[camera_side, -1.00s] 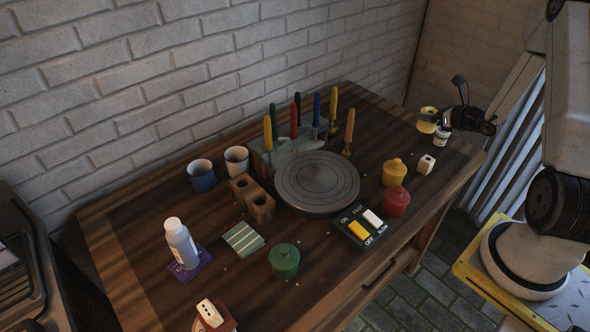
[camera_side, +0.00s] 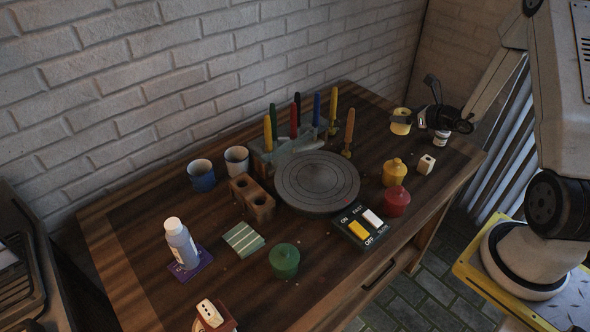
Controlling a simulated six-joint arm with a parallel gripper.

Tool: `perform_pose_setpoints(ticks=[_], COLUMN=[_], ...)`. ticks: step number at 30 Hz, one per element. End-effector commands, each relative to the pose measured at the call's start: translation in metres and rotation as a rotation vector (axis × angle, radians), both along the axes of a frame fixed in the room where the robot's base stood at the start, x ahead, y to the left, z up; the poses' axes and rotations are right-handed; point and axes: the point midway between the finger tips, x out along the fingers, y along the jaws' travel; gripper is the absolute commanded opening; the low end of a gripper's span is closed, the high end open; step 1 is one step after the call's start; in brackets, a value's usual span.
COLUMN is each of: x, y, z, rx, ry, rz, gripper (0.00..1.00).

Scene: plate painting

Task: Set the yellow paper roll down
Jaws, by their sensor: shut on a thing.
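The yellow paper roll (camera_side: 401,121) is at the far right part of the wooden table (camera_side: 330,254), near its back right edge. My gripper (camera_side: 409,123) reaches in from the right and is shut on the roll. The roll looks upright, with its open top visible. I cannot tell whether its bottom touches the table. A small white jar (camera_side: 440,137) stands just right of the roll, beneath my gripper and partly hidden by it.
A round grey turntable (camera_side: 317,181) sits mid-table. A rack (camera_side: 290,150) with several coloured tools is behind it. Yellow (camera_side: 395,172) and red (camera_side: 397,201) lidded pots and a white block (camera_side: 425,165) stand nearer. Table between rack and roll is clear.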

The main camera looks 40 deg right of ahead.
Motion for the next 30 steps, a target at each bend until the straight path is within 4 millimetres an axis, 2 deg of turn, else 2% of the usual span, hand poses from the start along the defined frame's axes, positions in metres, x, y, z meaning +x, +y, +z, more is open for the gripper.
perform_pose_setpoints(ticks=[1, 3, 9, 19, 30], x=[0.006, 0.012, 0.019, 0.027, 0.066], y=[0.012, 0.024, 0.042, 0.04, 0.023], z=[0.0, 0.001, 0.001, -0.002, -0.022], rx=[0.0, 0.001, 0.0, 0.0, 0.0], ry=[0.0, 0.0, 0.0, 0.0, 0.0], rz=[0.025, 0.048, 0.083, 0.086, 0.086], gripper=[0.18, 0.18, 0.18, 0.18, 0.18])
